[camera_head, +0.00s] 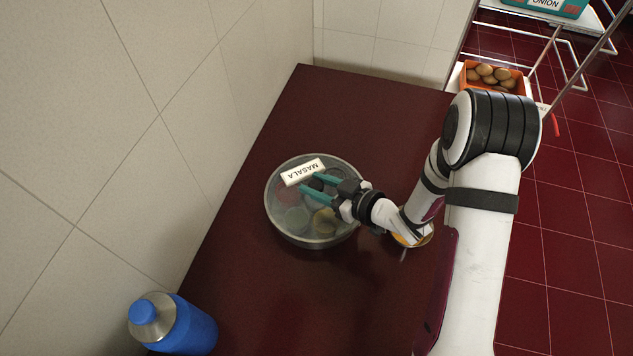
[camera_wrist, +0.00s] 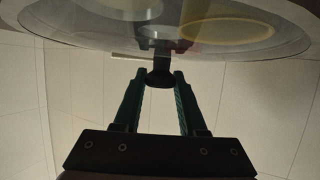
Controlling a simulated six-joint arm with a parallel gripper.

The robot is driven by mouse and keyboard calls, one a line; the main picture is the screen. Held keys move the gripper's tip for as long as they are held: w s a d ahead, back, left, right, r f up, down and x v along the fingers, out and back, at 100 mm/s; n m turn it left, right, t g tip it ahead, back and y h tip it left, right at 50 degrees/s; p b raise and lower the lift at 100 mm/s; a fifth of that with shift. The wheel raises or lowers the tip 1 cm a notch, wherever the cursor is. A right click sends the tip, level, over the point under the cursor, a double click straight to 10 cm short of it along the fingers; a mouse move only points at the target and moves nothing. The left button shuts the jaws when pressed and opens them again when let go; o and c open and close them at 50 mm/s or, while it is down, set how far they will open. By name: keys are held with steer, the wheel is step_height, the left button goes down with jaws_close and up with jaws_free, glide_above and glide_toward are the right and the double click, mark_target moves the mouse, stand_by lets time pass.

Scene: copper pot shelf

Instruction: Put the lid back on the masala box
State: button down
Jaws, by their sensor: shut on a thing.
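The masala box (camera_head: 290,238) is a round metal tin on the dark red counter, with several small bowls showing through the clear lid. The round glass lid (camera_head: 283,205) lies over the tin's top and carries a white MASALA label (camera_head: 303,172). My gripper (camera_head: 309,182) reaches in from the right, its teal fingers shut on the lid's dark knob (camera_wrist: 160,78). In the wrist view the lid (camera_wrist: 100,30) spans the top, with a yellow round shape behind the glass. I cannot tell whether the lid rests on the rim or hovers just above it.
A blue bottle (camera_head: 190,326) with a metal collar stands at the counter's near left. A small yellowish dish (camera_head: 412,239) is partly hidden behind my wrist. A tiled wall (camera_head: 120,150) borders the left. The counter (camera_head: 350,105) is clear beyond the tin. An orange crate (camera_head: 468,86) stands at the upper right.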

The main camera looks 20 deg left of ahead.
steer(key=shift+f, duration=0.6)
stand_by(0.3)
steer(key=shift+c, duration=1.9)
jaws_free()
steer(key=shift+r, duration=0.1)
steer(key=shift+r, duration=3.55)
